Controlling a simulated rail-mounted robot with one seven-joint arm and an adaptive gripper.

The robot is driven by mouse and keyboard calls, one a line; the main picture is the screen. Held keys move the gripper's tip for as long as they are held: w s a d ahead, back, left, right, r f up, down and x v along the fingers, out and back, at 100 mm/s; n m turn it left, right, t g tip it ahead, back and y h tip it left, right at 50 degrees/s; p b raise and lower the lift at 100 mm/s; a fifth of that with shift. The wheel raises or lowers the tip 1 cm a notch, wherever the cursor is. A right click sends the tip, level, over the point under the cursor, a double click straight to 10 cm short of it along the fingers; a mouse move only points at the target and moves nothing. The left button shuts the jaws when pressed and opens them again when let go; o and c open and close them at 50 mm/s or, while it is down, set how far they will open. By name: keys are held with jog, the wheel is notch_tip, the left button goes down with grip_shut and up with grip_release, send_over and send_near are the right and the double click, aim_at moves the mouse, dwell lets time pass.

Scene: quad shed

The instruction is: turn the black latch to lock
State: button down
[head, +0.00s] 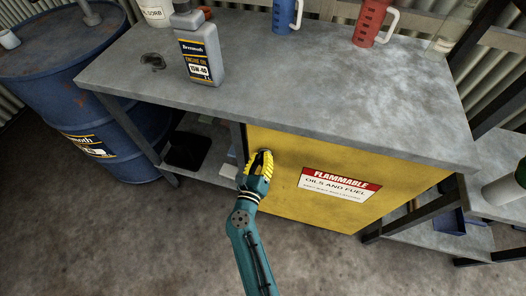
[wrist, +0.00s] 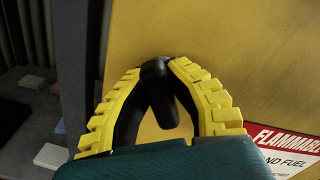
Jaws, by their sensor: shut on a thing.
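The black latch (wrist: 160,95) is on the yellow cabinet door (wrist: 230,50), near the door's left edge. In the wrist view its rounded top sits between my fingertips and its lever hangs down, tilted slightly to the right. My gripper (wrist: 155,68) has its yellow ribbed fingers closed around the latch, touching it at both sides near the top. In the head view my gripper (head: 262,155) is at the upper left of the door, and its fingers mostly hide the latch.
A grey bench top (head: 270,80) overhangs the cabinet. It carries an engine oil bottle (head: 198,50), a blue jug (head: 284,15) and a red jug (head: 372,22). A blue drum (head: 70,70) stands at left. The floor in front is clear.

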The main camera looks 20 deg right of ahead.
jog(key=n+p, duration=0.3)
jog(key=n, duration=0.3)
jog(key=shift+w+a+r+p, duration=0.1)
jog(key=shift+w+p, duration=0.05)
jog(key=shift+p, duration=0.25)
jog(key=n, duration=0.1)
jog(key=n+p, duration=0.1)
jog(key=n, duration=0.2)
jog(key=shift+f, duration=0.25)
jog(key=shift+f+n+p, duration=0.1)
jog(key=shift+n+p, duration=0.2)
jog(key=shift+n, duration=0.4)
jog(key=shift+f, duration=0.15)
jog(key=c, duration=1)
grip_release()
jog(key=shift+o, duration=0.2)
jog(key=shift+w+r, duration=0.15)
jog(key=shift+r, duration=0.05)
jog(key=v, duration=1.2)
